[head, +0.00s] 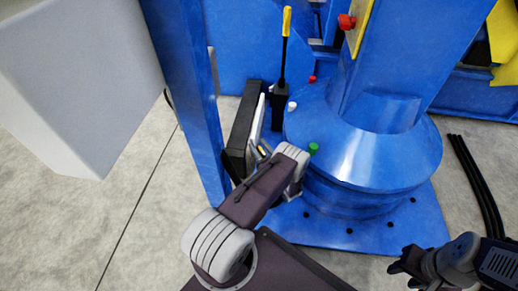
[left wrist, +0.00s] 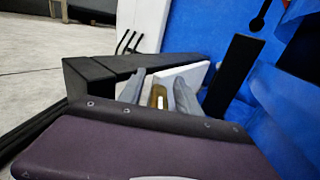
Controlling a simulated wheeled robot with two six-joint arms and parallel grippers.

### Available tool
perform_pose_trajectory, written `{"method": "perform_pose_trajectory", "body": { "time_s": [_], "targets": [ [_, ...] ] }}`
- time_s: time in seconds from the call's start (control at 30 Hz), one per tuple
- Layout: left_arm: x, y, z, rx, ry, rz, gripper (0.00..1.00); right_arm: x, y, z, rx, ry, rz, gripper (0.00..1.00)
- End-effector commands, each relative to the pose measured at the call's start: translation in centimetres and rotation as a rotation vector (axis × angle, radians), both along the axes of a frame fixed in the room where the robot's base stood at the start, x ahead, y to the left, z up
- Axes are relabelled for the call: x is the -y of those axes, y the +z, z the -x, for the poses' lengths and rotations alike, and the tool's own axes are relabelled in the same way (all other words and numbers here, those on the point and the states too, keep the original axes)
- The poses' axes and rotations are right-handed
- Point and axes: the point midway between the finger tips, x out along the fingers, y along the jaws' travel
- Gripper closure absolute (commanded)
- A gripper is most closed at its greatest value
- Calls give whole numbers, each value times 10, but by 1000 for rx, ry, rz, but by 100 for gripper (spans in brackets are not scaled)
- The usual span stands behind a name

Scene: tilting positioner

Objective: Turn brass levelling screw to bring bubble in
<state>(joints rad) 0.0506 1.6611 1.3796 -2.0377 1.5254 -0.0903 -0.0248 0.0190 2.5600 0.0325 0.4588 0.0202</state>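My left gripper (left wrist: 160,90) is low beside a black housing with a white plate. In the left wrist view its two grey fingers stand apart, with a small brass piece (left wrist: 157,96) between them, likely the levelling screw. Gaps show on both sides of the brass piece. In the head view my left gripper (head: 262,152) is partly hidden by its own wrist. My right gripper (head: 398,266) is at the lower right, away from the brass piece; its finger opening is unclear. I cannot make out a bubble or its vial in either view.
A blue round pedestal (head: 350,150) stands right of my left gripper. A black post with a yellow-tipped lever (head: 285,50) rises behind it. A green knob (head: 313,148) is close to my left wrist. A blue column (head: 190,100) stands left. Black cables (head: 478,185) lie at right.

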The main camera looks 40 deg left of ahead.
Motion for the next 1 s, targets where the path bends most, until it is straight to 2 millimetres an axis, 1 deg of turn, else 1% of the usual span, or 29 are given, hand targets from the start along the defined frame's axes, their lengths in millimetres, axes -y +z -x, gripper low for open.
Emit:
{"method": "perform_pose_trajectory", "body": {
  "time_s": [0.07,0.1,0.17,0.2,0.23,0.37,0.63,0.9,0.93,0.97,1.0],
  "targets": [
    [0,0,0,0,0,0,60,0,1,0,0,0,0,60],
    [0,0,0,0,0,0,66,0,1,0,0,0,0,60],
    [0,0,0,0,0,0,82,0,1,0,0,0,0,60],
    [0,0,0,0,0,0,93,0,1,0,0,0,0,60],
    [0,0,0,0,0,0,100,0,1,0,0,0,0,60],
    [0,0,0,0,2,0,100,0,1,0,0,0,0,60],
    [-1,0,2,1,121,-1,100,0,1,0,0,0,0,60],
    [-1,0,3,0,126,1,100,0,1,0,0,0,0,60],
    [-1,0,3,0,126,1,74,0,1,0,0,0,0,60],
    [-1,0,3,0,126,1,65,0,1,0,0,0,0,60],
    [-1,0,3,0,126,1,60,0,1,0,0,0,0,60]
  ]
}}
